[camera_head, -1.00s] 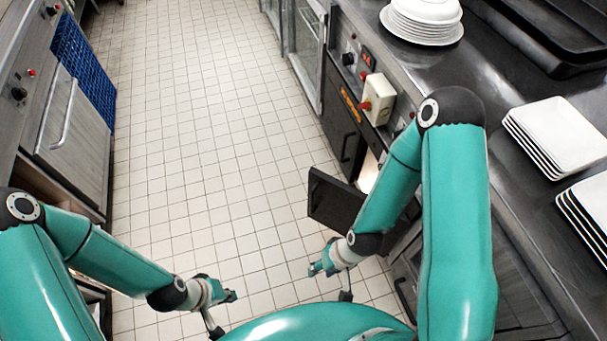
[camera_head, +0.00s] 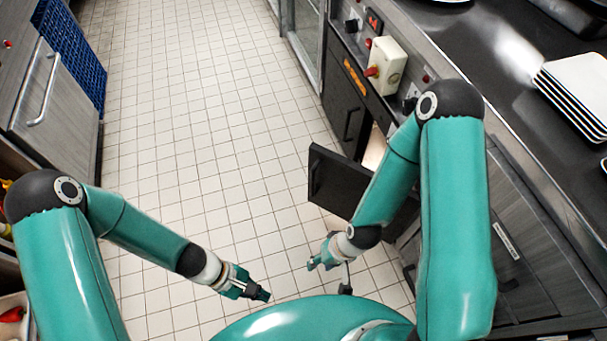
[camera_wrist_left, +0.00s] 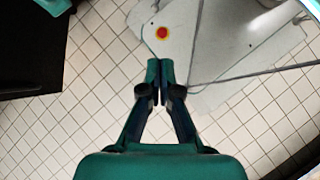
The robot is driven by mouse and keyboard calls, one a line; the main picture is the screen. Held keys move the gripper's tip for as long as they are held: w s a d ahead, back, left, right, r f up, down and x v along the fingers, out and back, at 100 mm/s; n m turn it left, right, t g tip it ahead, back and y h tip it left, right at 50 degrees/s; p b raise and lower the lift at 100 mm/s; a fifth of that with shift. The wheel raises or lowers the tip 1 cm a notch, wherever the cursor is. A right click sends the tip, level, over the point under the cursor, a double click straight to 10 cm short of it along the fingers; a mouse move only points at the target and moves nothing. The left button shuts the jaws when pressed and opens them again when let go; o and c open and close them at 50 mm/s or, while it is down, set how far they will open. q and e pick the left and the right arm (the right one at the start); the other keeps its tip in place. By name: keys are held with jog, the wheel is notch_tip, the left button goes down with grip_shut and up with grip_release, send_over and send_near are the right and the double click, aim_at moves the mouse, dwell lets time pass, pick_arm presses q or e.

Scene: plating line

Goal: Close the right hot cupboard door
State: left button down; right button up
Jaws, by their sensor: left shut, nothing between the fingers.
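The right hot cupboard door (camera_head: 335,182) is a dark panel standing open, swung out over the floor from the counter on the right. The lit cupboard opening (camera_head: 375,148) shows beside it. My right arm passes in front of the door and hides part of it. My right gripper (camera_head: 328,278) is open and empty, low in front of the door, apart from it as far as I can see. My left gripper (camera_head: 264,296) is shut and empty, over the floor to the left of the right one. Its closed fingertips also show in the left wrist view (camera_wrist_left: 160,68).
Another dark cupboard door (camera_head: 343,112) is shut farther along the counter. A cream switch box (camera_head: 386,65) sits on the control panel above. Square white plates (camera_head: 575,88) are stacked on the counter. The tiled aisle (camera_head: 200,140) is clear; grey cabinets line its left side.

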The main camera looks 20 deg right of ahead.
pick_arm(q)
jog(key=w+d+f+n+t+h+b, duration=0.1)
jog(key=w+d+f+n+h+b, duration=0.4)
jog(key=d, duration=0.4)
jog(key=n+t+h+b, duration=0.2)
jog(key=n+t+b, duration=1.05)
jog(key=t, duration=0.25)
send_near(311, 156)
jog(key=shift+m, duration=0.25)
jog(key=b+x, duration=0.5)
jog(key=x, duration=0.2)
jog(key=shift+f, duration=0.15)
jog(key=shift+d, duration=0.1)
pick_arm(e)
notch_tip(311, 156, down, 26)
pick_arm(q)
jog(key=shift+w+b, duration=0.15)
jog(key=shift+b, duration=0.15)
